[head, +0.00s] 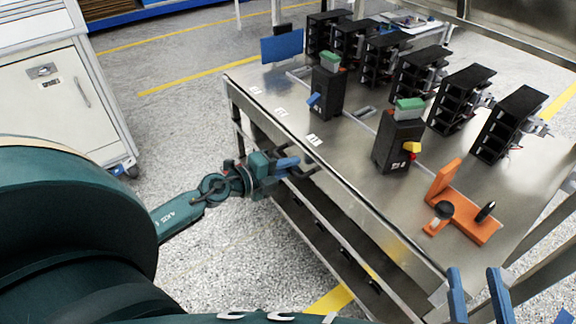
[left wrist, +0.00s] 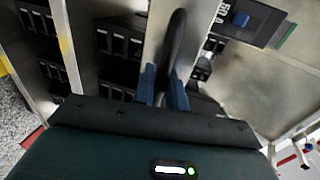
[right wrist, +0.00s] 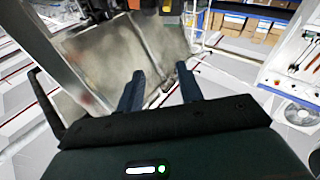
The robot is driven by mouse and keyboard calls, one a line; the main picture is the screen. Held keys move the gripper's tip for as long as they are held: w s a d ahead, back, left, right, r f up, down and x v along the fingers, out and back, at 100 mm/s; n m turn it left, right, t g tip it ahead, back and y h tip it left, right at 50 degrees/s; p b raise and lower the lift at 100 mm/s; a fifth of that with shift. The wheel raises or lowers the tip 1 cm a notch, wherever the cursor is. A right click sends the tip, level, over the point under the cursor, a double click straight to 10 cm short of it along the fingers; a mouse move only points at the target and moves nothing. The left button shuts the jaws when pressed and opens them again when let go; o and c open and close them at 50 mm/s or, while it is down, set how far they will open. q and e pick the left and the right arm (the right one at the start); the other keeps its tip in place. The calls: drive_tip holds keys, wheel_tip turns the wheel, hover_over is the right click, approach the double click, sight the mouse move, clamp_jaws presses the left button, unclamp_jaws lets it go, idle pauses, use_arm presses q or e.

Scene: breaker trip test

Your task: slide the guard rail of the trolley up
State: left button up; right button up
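The trolley (head: 345,155) has a metal top with a raised edge on its near left side. A dark bar, seemingly part of its guard rail (head: 307,172), stands out from that side below the top. My left gripper (head: 288,164) is at this bar. In the left wrist view the dark guard rail bar (left wrist: 175,45) runs between the blue fingers (left wrist: 164,88), which look closed against both its sides. The palm hides the bar's lower end. My right gripper (head: 477,292) is apart from the rail near the trolley's lower right corner, with empty, spread fingers (right wrist: 160,88).
Two black breaker units with green tops (head: 327,90) (head: 400,138) and an orange fixture (head: 462,210) stand on the trolley top. A row of black racks (head: 420,75) stands behind them. A white cabinet (head: 55,95) is at left. The floor between is clear.

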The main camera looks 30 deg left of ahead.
use_arm(q)
clamp_jaws()
use_arm(e)
drive_tip(key=shift+r, duration=0.1)
